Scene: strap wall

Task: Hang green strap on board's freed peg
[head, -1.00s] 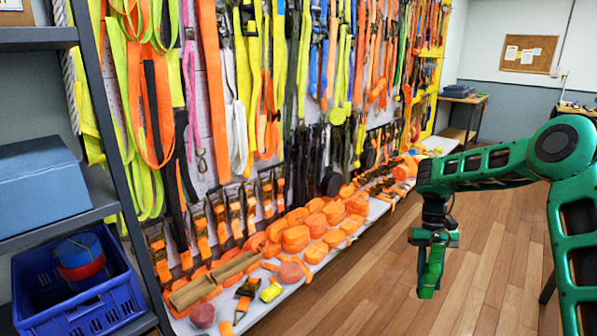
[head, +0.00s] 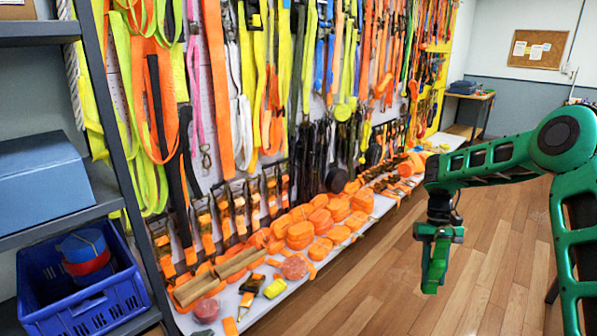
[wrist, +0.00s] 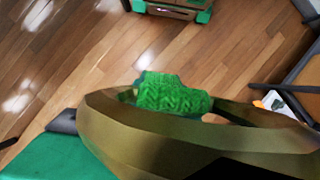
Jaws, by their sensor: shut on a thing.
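My gripper (head: 437,262) hangs at the right in the head view, over the open floor and well apart from the strap wall. A green piece hangs at its tip; its shape blends with my green gripper parts. In the wrist view a green woven strap (wrist: 172,92) shows behind a large curved olive-gold band (wrist: 190,130), which I cannot name surely. My gripper is shut on the green strap. The board (head: 210,130) is a pale wall at the left, largely covered by hanging straps. I cannot make out a bare peg among them.
A low white ledge (head: 262,306) under the board holds orange strap rolls (head: 300,235) and buckles. A dark shelf at near left carries a blue box (head: 40,180) and a blue crate (head: 85,312). The wooden floor (head: 380,290) between ledge and gripper is clear.

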